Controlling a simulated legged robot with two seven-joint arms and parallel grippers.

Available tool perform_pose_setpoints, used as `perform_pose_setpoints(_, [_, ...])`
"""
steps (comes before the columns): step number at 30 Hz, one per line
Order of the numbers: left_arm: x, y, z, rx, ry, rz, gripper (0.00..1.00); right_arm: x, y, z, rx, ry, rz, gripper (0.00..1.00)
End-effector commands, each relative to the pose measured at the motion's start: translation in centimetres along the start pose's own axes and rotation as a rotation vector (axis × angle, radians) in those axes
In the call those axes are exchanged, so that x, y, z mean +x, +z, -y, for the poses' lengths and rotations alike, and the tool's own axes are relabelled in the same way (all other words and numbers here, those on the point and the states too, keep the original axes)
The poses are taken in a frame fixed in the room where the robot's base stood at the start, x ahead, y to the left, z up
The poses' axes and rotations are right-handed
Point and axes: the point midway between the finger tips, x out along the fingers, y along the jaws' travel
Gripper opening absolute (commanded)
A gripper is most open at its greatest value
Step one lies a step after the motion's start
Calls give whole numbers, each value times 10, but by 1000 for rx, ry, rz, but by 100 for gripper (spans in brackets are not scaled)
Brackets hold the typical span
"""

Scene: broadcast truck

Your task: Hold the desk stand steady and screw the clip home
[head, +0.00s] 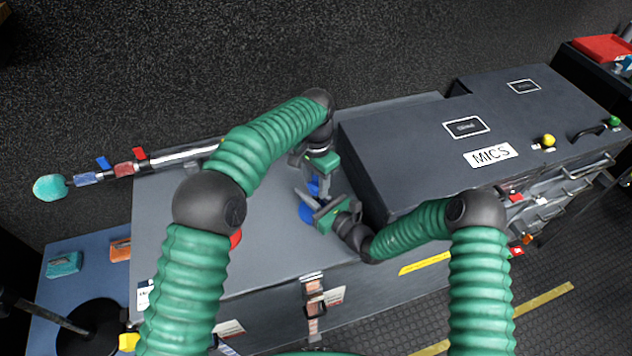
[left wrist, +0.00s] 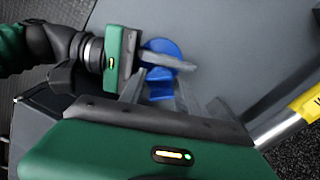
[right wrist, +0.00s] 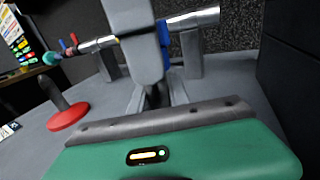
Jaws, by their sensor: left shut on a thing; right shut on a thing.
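The blue desk stand's round base (head: 306,212) rests on the grey case top; it also shows in the left wrist view (left wrist: 168,50). My right gripper (head: 311,204) is shut low on the stand, and its fingers hide most of the post. A blue clip (head: 314,186) is just above, between the fingers of my left gripper (head: 318,178), which is shut on it. The clip also shows in the left wrist view (left wrist: 161,90) and, partly covered by grey fingers, in the right wrist view (right wrist: 163,33). Whether clip and post touch is hidden.
A dark case labelled MICS (head: 420,140) stands close on the right. A boom pole (head: 180,155) with coloured clips and a teal tip lies along the back. A red stand (right wrist: 68,117) with a dark post is on the left. The case top (head: 265,250) in front is clear.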

Motion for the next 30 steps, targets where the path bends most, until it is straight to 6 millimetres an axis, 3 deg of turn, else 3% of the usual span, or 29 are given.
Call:
perform_pose_setpoints(5, [-1, -1, 3, 42, -6, -7, 0, 0, 0, -3, 0, 6, 0, 0])
perform_pose_setpoints(6, [-1, -1, 3, 42, -7, -7, 43, 0, 0, -3, 0, 6, 1, 0])
perform_pose_setpoints(11, [-1, -1, 2, 41, -5, -5, 64, 0, 0, -2, 0, 4, 0, 0])
perform_pose_setpoints(23, [-8, -1, 2, 41, -4, -5, 64, 0, 0, -1, 0, 2, 0, 0])
perform_pose_setpoints(30, [-57, -2, 2, 41, -6, -7, 64, 0, 0, 0, 0, 1, 0, 0])
